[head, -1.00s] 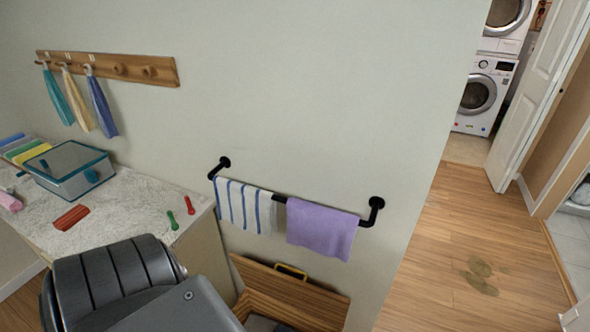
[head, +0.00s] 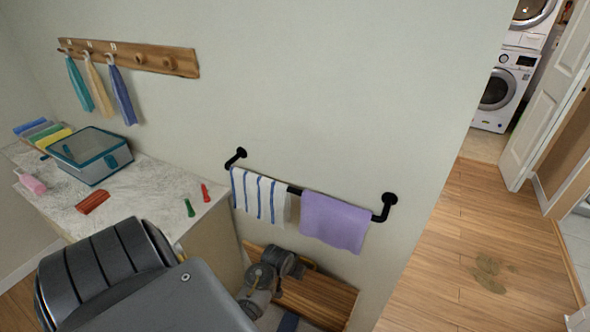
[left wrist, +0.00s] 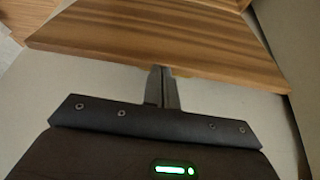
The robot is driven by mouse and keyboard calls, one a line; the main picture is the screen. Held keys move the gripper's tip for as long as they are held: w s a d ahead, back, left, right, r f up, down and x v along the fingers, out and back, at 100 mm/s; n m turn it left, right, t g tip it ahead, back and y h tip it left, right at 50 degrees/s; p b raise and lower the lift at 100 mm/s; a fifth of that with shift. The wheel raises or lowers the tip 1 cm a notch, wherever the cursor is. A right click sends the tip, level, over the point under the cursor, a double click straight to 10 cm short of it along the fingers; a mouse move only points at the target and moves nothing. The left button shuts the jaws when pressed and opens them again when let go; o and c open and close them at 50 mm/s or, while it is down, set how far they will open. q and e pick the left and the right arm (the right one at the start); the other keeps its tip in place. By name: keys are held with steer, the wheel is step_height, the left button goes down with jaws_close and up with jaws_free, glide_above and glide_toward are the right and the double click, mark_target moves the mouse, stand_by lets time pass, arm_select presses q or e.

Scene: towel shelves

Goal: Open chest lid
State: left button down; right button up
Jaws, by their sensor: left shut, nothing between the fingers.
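The wooden chest lid (head: 325,298) stands raised below the towel bar, leaning back near the wall, with the chest opening showing in front of it. In the left wrist view the lid (left wrist: 165,45) is a brown wood-grain panel across the top. My left gripper (left wrist: 162,88) is shut and empty, its fingertips at the near edge of the panel; I cannot tell if they touch. My right gripper is not in view.
A rail (head: 381,217) with a striped towel (head: 258,194) and a purple towel (head: 335,221) hangs above the lid. A counter (head: 150,190) at left holds a glass box (head: 90,152). A dark blue item (head: 288,322) shows inside the chest.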

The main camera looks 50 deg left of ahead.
arm_select(q)
step_height(320, 180, up, 5)
steer(key=a, duration=0.3)
steer(key=shift+n, duration=0.3)
steer(key=x, duration=1)
steer(key=shift+w+a+r, duration=0.15)
steer(key=shift+w+r, duration=0.05)
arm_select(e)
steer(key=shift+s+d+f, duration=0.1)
